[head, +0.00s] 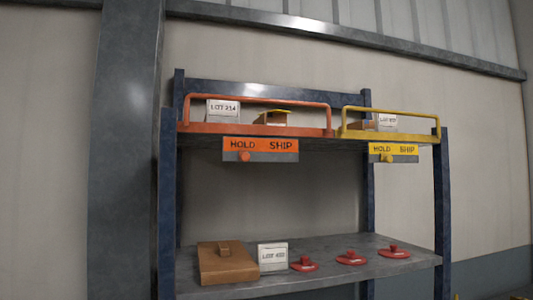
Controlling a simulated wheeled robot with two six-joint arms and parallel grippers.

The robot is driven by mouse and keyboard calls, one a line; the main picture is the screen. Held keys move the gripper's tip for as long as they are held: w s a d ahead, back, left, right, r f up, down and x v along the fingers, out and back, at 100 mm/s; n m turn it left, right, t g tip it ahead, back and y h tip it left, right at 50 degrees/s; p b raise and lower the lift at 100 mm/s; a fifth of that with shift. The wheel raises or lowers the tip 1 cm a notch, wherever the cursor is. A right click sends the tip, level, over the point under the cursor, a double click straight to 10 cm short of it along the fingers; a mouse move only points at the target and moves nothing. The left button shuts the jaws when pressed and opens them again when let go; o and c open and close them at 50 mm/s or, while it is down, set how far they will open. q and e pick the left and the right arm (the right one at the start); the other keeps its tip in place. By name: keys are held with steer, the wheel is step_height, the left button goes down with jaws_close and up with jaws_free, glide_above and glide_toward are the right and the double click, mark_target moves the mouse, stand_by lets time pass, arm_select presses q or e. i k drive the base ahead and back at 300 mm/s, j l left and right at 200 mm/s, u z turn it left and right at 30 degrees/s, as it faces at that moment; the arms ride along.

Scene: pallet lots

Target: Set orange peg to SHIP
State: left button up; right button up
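An orange sign with the words HOLD and SHIP (260,145) hangs under the orange-railed tray on the upper shelf. The orange peg (244,156) sits on the grey strip below the sign, at the left under HOLD. A yellow sign (394,149) hangs under the yellow-railed tray to the right, and its yellow peg (387,158) sits at the left under HOLD. Neither of my grippers is in view.
The lower shelf (340,278) bears a brown box (226,267), a LOT card (272,256) and several red knobbed discs (350,259).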

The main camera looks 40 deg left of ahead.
mark_target(244, 155)
steer(key=u, duration=1.3)
